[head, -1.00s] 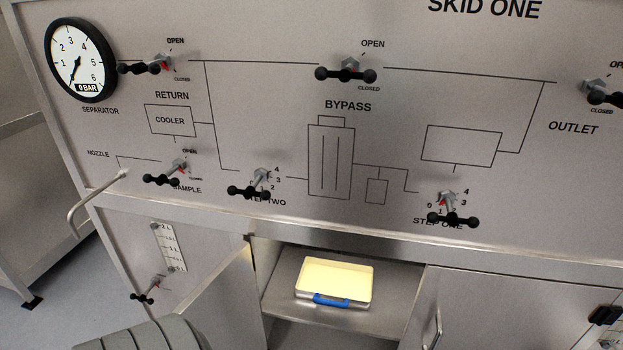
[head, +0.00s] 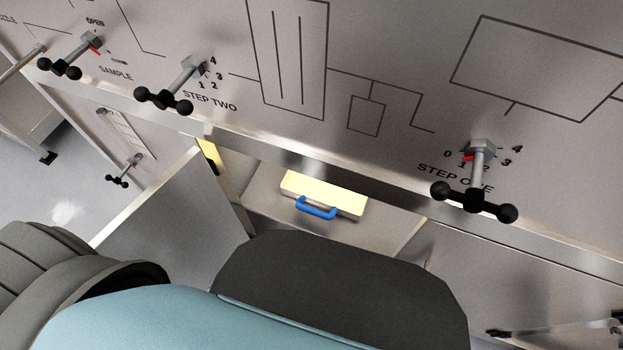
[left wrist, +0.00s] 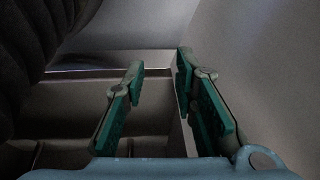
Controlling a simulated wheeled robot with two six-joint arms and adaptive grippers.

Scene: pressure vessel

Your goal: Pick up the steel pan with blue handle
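The steel pan (head: 349,204) with its blue handle (head: 316,209) sits on a shelf (head: 272,203) inside the open cabinet under the panel. Its handle faces me, and its inside looks pale yellow. My left gripper (left wrist: 160,75) shows in the left wrist view with its two green-padded fingers apart and nothing between them. The pan cannot be made out in the left wrist view. My left gripper's fingers are hidden in the head view, where large parts of my own arm fill the bottom. My right gripper is not in view.
An open cabinet door (head: 170,215) stands out left of the opening. Black-handled valves labelled STEP ONE (head: 476,190) and STEP TWO (head: 165,99) stick out from the panel above. A closed door (head: 500,285) is at the right of the opening.

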